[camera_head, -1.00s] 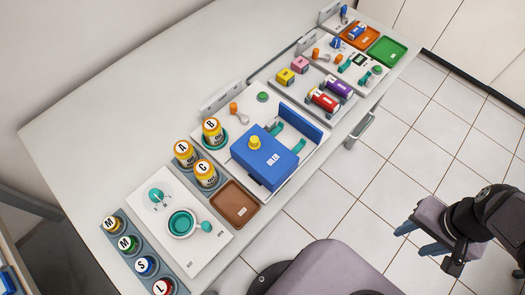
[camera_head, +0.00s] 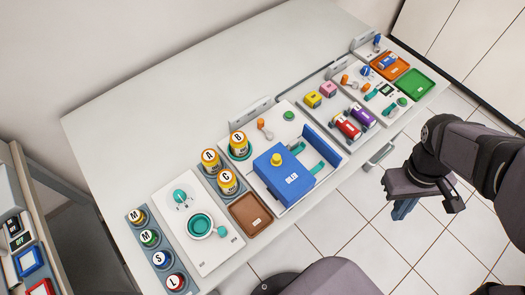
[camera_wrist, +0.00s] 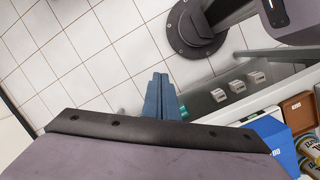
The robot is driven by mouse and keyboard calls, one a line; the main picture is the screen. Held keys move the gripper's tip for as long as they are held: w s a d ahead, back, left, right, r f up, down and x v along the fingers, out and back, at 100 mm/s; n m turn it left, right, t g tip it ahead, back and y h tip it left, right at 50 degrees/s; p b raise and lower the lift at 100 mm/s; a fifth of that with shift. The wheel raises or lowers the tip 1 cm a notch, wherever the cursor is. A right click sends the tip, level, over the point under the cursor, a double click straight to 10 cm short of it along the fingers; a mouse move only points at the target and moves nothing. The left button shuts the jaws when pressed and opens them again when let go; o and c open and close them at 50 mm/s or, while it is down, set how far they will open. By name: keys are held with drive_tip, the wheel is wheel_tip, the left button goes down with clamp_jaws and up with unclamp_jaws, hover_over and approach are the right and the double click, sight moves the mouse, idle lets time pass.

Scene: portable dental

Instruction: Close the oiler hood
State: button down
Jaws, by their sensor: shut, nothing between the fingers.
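The oiler (camera_head: 284,180) is a blue box with a yellow knob on top, on a white base in the middle of the table. A blue upright panel (camera_head: 322,145) stands to its right, with teal parts in the gap between them. I cannot tell which blue part is the hood. A blue block shows at the lower right of the wrist view (camera_wrist: 268,132). My gripper (camera_head: 401,211) is off the table's front edge, right of the oiler and apart from it. Its blue-grey fingers are together and empty in the wrist view (camera_wrist: 160,90).
A brown tray (camera_head: 238,204) and yellow jars A, B and C (camera_head: 228,180) stand left of the oiler. Coloured blocks and a red cylinder (camera_head: 346,127) lie to its right. A metal handle (camera_head: 382,153) sticks out from the front edge. The table's back is clear.

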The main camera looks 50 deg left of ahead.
drive_tip(key=s+a+r+n+t+h+p, duration=0.25)
drive_tip(key=a+n, duration=0.45)
drive_tip(key=a, duration=0.5)
wheel_tip(320, 180, up, 5)
drive_tip(key=n+t+p, duration=0.5)
drive_tip(key=n+p, duration=0.1)
drive_tip(key=n, duration=0.5)
hover_over(261, 167)
drive_tip(key=s, duration=0.1)
drive_tip(key=s+a+n+t+y+p, duration=0.2)
drive_tip(key=s+a+n+y, duration=0.15)
drive_tip(key=s, duration=0.65)
drive_tip(key=shift+n+h, duration=0.4)
drive_tip(key=shift+n, duration=0.05)
drive_tip(key=b+x, duration=0.2)
drive_tip(key=x, duration=0.1)
drive_tip(key=b+x, duration=0.2)
drive_tip(key=x, duration=0.1)
drive_tip(key=b+x, duration=0.2)
drive_tip(key=x, duration=0.2)
drive_tip(key=shift+d, duration=0.4)
drive_tip(key=shift+w+d+r, duration=0.15)
drive_tip(key=shift+w, duration=0.4)
drive_tip(key=shift+w+d+r, duration=0.1)
drive_tip(key=shift+w+r, duration=0.05)
drive_tip(key=shift+w, duration=0.4)
drive_tip(key=shift+w+d+b, duration=0.25)
drive_tip(key=shift+w+b, duration=0.15)
drive_tip(key=shift+w, duration=0.4)
